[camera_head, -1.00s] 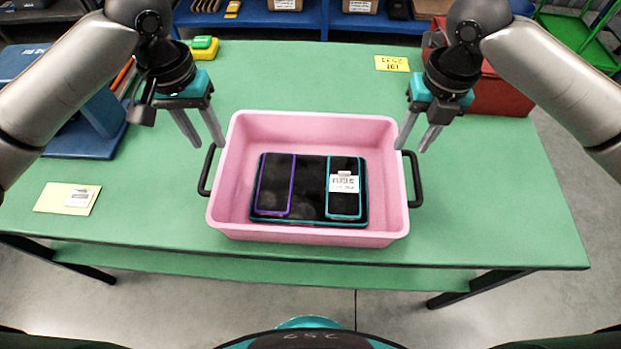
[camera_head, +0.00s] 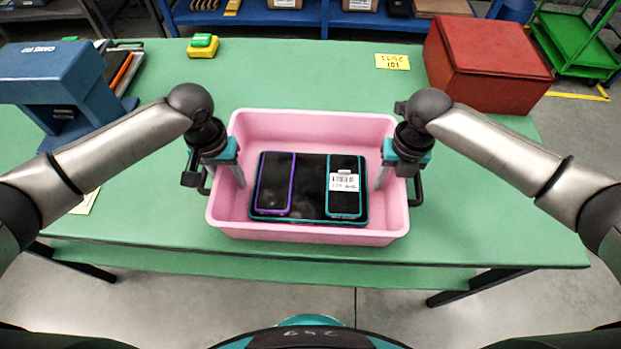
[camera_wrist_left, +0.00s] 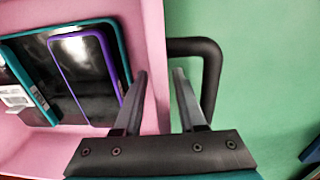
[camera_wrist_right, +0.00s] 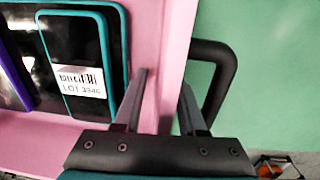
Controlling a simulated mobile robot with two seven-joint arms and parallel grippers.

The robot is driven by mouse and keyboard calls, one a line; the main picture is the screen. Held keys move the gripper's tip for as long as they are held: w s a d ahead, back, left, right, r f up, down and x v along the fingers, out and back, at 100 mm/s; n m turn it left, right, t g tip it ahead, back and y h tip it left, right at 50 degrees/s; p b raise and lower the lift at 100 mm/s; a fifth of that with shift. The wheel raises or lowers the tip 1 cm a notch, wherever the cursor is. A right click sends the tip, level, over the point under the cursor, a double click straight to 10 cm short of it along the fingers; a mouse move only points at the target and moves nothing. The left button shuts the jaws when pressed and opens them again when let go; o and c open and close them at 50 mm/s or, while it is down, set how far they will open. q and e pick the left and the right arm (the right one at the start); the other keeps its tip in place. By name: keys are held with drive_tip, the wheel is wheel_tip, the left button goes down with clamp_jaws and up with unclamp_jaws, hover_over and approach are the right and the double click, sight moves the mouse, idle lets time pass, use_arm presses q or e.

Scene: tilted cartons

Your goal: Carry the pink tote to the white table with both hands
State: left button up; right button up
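The pink tote (camera_head: 300,234) stands on the green table (camera_head: 480,215), with a dark handle at each end. Inside lies a dark, teal-edged tablet (camera_head: 310,205) with a purple-edged phone (camera_head: 274,185) and a teal-edged, labelled phone (camera_head: 344,200) on it. My left gripper (camera_head: 222,182) straddles the tote's left end wall, one finger inside and one outside; its wrist view shows the open fingers (camera_wrist_left: 160,75) around the wall. My right gripper (camera_head: 398,185) straddles the right end wall likewise, open fingers (camera_wrist_right: 164,78) either side. No white table is in view.
A red box (camera_head: 485,65) stands at the back right and a blue device (camera_head: 55,85) at the left. A yellow-green block (camera_head: 203,45) and a yellow lot card (camera_head: 392,62) lie at the back. Blue shelving (camera_head: 300,15) stands behind the table.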

use_arm(q)
drive_tip(key=shift+f, duration=0.1)
use_arm(e)
drive_tip(key=shift+f, duration=0.15)
use_arm(q)
clamp_jaws()
use_arm(e)
clamp_jaws()
use_arm(q)
drive_tip(key=shift+w, duration=0.1)
use_arm(e)
drive_tip(key=shift+w, duration=0.1)
idle(0.8)
